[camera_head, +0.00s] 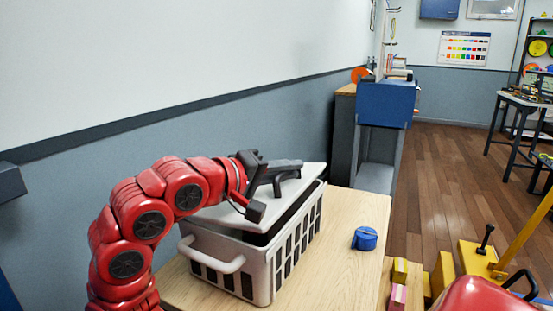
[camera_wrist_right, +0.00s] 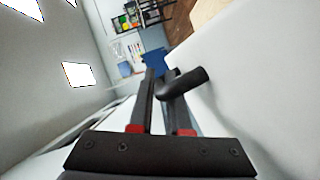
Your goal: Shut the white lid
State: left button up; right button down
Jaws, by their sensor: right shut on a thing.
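The white lid (camera_head: 312,177) sits tilted over a white slotted basket (camera_head: 252,257), with a dark gap between the lid and the near and right rims. My right gripper (camera_head: 287,172) is over the lid, its arm reaching up from the lower left of the head view. In the right wrist view its black fingers (camera_wrist_right: 160,82) are closed around a dark bar-like handle (camera_wrist_right: 187,83) that stands off the white lid surface (camera_wrist_right: 250,70). The fingers and wrist hide part of the lid in the head view. My left gripper is not in view.
The basket stands on a light wooden table (camera_head: 335,270) against a grey-blue wall. A blue round object (camera_head: 365,239) lies to its right, with bare tabletop between. A blue box on a stand (camera_head: 384,103) is behind. Yellow items (camera_head: 472,258) stand beyond the right edge.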

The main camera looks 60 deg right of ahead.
aim_at(292, 187)
jog(key=shift+s+f+m+t+y+b, duration=0.15)
jog(key=shift+s+f+m+b, duration=0.1)
jog(key=shift+f, duration=0.25)
jog(key=shift+s+f+m+t+y+b, duration=0.1)
jog(key=shift+f+m, duration=0.2)
jog(key=shift+f, duration=0.2)
jog(key=shift+s+f+m+t+y+b, duration=0.15)
jog(key=shift+s+f+m+b, duration=0.1)
jog(key=shift+f, duration=0.35)
jog(key=c, duration=1.1)
grip_release()
jog(key=shift+c, duration=0.2)
jog(key=shift+w+a+r, duration=0.2)
jog(key=shift+w+a, duration=0.1)
jog(key=shift+a, duration=0.15)
jog(key=p+v, duration=0.2)
jog(key=v, duration=1.3)
jog(key=shift+s+f, duration=0.1)
jog(key=shift+f, duration=0.05)
jog(key=shift+a+p, duration=0.3)
jog(key=shift+a, duration=0.4)
